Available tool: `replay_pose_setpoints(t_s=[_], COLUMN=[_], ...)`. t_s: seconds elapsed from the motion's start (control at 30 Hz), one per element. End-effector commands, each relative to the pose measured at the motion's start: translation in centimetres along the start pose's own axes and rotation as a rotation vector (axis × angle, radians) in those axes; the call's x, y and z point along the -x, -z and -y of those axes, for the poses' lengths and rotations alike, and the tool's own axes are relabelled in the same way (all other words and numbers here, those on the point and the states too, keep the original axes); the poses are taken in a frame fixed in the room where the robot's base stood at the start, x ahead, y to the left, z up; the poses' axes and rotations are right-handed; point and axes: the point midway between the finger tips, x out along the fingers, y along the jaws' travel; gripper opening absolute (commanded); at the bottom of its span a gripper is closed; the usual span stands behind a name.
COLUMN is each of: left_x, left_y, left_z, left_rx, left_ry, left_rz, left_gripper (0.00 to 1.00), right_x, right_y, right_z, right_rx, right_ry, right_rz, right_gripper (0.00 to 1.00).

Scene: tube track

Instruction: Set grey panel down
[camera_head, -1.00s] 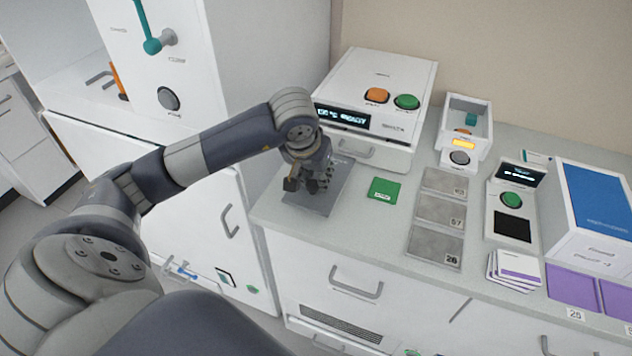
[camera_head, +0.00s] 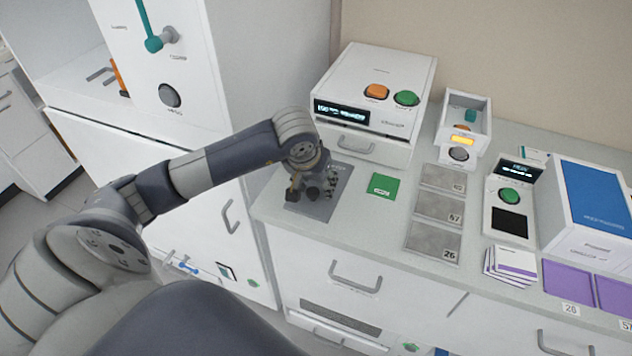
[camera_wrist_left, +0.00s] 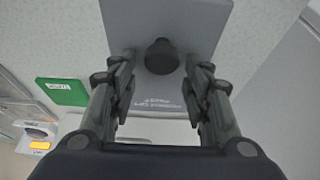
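The grey panel (camera_head: 324,208) lies flat on the counter at its left end, in front of the white machine. In the left wrist view the panel (camera_wrist_left: 200,22) shows a dark round knob (camera_wrist_left: 162,57) and upside-down lettering near one edge. My left gripper (camera_head: 312,192) is right over the panel and hides part of it. In the left wrist view its two fingers (camera_wrist_left: 163,82) are spread apart, with the knob showing in the gap near the fingertips. Nothing is clamped between them. My right gripper is not in view.
A green card (camera_head: 383,186) lies just right of the panel. Several grey numbered tiles (camera_head: 438,209) lie farther right. The white machine (camera_head: 375,95) with orange and green buttons stands behind. The counter's front edge (camera_head: 290,236) is close to the panel.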

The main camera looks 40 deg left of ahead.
Motion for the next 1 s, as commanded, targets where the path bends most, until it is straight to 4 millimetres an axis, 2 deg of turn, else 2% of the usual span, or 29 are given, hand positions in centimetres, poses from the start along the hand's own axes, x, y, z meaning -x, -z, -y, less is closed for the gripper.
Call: replay_pose_setpoints(t_s=[0.27,0.37,0.7,0.83,1.0], left_x=[0.6,2.2,9.4,11.2,12.2], left_y=[0.2,0.3,0.2,0.2,0.1], left_z=[0.0,0.0,0.0,0.0,0.0], left_rx=[0.000,-0.001,0.000,0.001,0.000], left_ry=[0.000,-0.001,0.001,0.000,0.000], left_rz=[-0.003,-0.007,-0.007,-0.003,-0.001], left_gripper=[0.45,0.45,0.45,0.45,0.45], right_x=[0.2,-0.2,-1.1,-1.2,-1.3], right_y=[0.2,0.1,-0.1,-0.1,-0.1], right_z=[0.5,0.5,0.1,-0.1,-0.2], right_rx=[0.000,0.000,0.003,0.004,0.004], right_ry=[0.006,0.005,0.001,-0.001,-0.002], right_rz=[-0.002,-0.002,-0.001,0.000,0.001], right_gripper=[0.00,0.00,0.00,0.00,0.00])
